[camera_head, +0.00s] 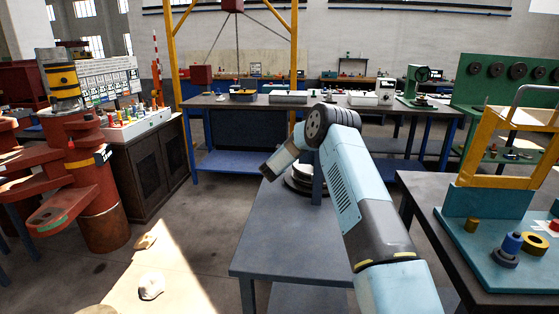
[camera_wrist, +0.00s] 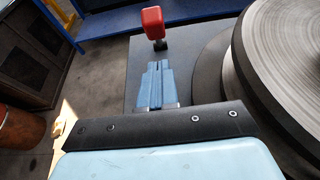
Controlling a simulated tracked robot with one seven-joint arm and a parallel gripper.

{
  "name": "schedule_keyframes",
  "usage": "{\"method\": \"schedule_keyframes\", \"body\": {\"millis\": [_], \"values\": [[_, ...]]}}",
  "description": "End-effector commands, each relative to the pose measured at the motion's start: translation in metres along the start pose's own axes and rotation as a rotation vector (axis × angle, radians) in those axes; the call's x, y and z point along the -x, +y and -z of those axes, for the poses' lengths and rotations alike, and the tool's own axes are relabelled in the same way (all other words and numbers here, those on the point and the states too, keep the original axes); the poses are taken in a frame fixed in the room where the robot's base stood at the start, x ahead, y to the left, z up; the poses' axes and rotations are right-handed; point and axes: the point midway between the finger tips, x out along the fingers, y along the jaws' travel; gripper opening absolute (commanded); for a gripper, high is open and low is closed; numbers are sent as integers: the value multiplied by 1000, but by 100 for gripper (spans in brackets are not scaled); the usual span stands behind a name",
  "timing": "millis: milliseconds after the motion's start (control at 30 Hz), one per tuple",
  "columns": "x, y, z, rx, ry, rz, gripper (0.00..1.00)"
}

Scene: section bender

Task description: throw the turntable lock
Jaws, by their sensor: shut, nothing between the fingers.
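A red block-shaped handle (camera_wrist: 152,22) on a short dark stem stands near the far edge of the grey bench in the wrist view. I take it to be the turntable lock's handle. My gripper (camera_wrist: 154,66) has its two blue fingers shut together and empty. The fingertips point towards the handle, with a visible gap before it. The round grey turntable (camera_wrist: 282,55) lies to the right of the fingers on a darker round base. In the head view my arm hides most of the turntable (camera_head: 300,184), and the red handle cannot be made out.
The turntable stands on a grey-blue bench (camera_head: 270,235). A teal fixture with a yellow frame (camera_head: 500,150) is on the right bench. A red-brown machine (camera_head: 95,175) stands at left. A long back bench (camera_head: 300,103) carries small items. Open floor lies left of the bench.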

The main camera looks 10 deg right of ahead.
Motion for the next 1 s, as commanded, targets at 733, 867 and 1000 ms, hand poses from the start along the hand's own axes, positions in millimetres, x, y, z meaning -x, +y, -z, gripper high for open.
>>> {"method": "schedule_keyframes", "body": {"millis": [733,867,1000], "values": [[-35,1,-29,0,-1,-1,0],[-35,-1,-29,0,-1,-1,0],[-33,1,-31,0,-1,-3,0]]}}
